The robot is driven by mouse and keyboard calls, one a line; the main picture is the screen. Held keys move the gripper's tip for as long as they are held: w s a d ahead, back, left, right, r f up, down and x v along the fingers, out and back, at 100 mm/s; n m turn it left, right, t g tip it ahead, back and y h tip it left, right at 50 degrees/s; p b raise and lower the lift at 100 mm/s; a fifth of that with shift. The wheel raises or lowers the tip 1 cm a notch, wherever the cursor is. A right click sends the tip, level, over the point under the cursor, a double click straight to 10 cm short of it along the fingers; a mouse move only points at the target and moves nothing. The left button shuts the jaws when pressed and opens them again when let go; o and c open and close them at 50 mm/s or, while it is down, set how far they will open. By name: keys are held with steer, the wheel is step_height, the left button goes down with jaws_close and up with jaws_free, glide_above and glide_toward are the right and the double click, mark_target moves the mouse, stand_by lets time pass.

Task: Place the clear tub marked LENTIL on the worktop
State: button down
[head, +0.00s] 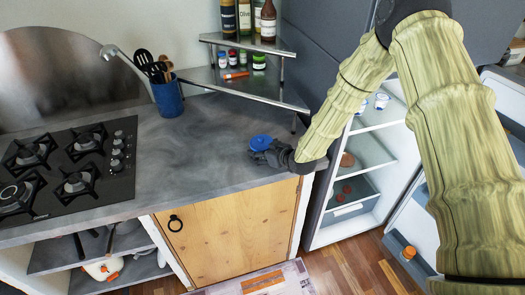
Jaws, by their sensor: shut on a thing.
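My gripper (268,155) is over the front right part of the grey worktop (205,150), near its front edge. It is shut on a tub with a round blue top (261,142). The fingers hide most of the tub's body, and no LENTIL marking can be read. I cannot tell whether the tub touches the worktop or hangs just above it.
A black gas hob (70,170) fills the worktop's left. A blue utensil holder (168,98) stands at the back, beside a metal corner shelf (250,85) with bottles and jars. An open fridge (365,160) is at right. The worktop's middle is clear.

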steer(key=shift+s+f+b, duration=0.15)
steer(key=shift+f+b, duration=0.3)
